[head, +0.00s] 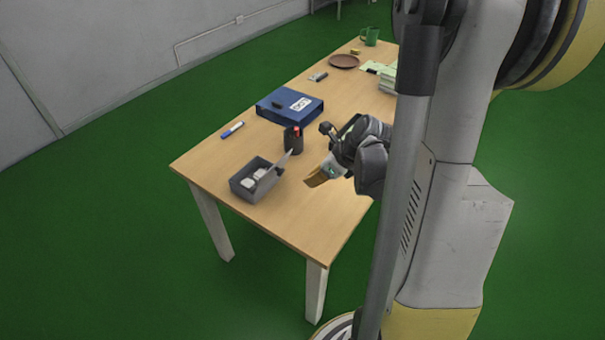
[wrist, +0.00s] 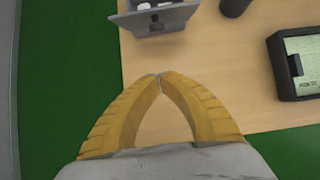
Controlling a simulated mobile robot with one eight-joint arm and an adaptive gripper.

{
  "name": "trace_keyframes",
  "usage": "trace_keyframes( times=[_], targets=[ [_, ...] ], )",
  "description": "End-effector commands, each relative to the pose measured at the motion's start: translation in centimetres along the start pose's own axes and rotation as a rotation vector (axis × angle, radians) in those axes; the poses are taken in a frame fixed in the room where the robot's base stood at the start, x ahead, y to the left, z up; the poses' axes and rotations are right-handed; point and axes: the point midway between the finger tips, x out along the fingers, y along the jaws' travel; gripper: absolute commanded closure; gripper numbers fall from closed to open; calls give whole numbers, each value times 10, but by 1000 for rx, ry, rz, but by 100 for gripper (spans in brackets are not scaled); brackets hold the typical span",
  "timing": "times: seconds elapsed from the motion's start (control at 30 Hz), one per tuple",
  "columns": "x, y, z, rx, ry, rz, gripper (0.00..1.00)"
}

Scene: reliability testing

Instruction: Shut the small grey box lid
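The small grey box (head: 243,187) stands near the close left end of the wooden table, with white items inside. Its lid (head: 277,168) is open, raised and tilted on the box's right side. In the wrist view the lid (wrist: 157,20) shows at the top edge, with white items just behind it; the rest of the box is cut off. My gripper (head: 312,182) is right of the box, over the table and apart from the lid. In the wrist view the yellow fingertips (wrist: 160,77) meet with nothing held between them.
A dark pen cup (head: 292,142) stands just behind the lid. A blue binder (head: 278,108) and a blue marker (head: 232,130) lie farther back. A black case with a green panel (wrist: 297,62) is at right in the wrist view. The table between gripper and box is clear.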

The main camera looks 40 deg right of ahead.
Motion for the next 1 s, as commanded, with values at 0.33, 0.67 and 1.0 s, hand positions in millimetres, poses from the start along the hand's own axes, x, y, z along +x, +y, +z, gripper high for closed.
trace_keyframes(
  times=[0.33, 0.67, 1.0],
  targets=[
    [78, 1, -2, -6, 1, 1, 100],
    [83, 1, 36, -6, 2, 0, 100],
    [82, 0, 39, -5, 1, 0, 100]
  ],
)
